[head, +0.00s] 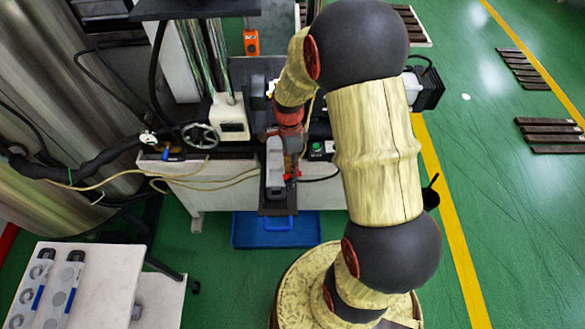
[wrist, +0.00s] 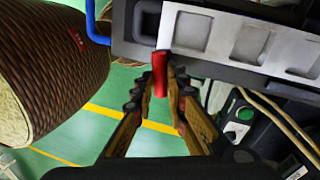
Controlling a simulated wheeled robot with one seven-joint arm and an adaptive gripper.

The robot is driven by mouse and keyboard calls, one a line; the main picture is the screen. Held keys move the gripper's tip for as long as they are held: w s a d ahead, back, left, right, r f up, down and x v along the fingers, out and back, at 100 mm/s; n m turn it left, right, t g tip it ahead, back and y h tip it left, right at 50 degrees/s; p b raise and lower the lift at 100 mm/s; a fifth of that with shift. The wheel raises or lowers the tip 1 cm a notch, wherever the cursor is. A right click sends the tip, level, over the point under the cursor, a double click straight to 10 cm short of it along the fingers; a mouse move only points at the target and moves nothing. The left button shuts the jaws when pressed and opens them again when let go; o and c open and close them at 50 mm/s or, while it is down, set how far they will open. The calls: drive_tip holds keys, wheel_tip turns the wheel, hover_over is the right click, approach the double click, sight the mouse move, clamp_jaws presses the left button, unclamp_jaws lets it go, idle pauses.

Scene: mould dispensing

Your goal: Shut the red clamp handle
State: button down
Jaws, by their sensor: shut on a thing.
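The red clamp handle (wrist: 160,76) stands between the fingertips of my gripper (wrist: 160,84) in the wrist view. The fingers are closed in on it, and its upper end shows above them. The handle is beside the edge of a dark holder (wrist: 126,25) that bears a grey mould (wrist: 228,40) with square recesses. In the head view my gripper (head: 292,172) is at the right side of the grey mould (head: 275,165), with a little red showing at its tips. My arm hides part of the machine there, and the clamp's base cannot be made out.
A control box with a green button (head: 317,147) is close to the right of my gripper. A blue tray (head: 255,232) lies on the floor below the holder. A white table (head: 95,262) with two more moulds stands at the lower left. Cables hang along the machine front.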

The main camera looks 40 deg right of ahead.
drive_tip(key=shift+m+p, duration=0.3)
drive_tip(key=shift+m, duration=0.9)
drive_tip(key=c, duration=1.8)
unclamp_jaws()
wheel_tip(320, 180, up, 12)
drive_tip(key=w+d, duration=0.1)
drive_tip(key=w, duration=0.1)
drive_tip(key=shift+d, duration=0.2)
drive_tip(key=shift+s+f, duration=0.1)
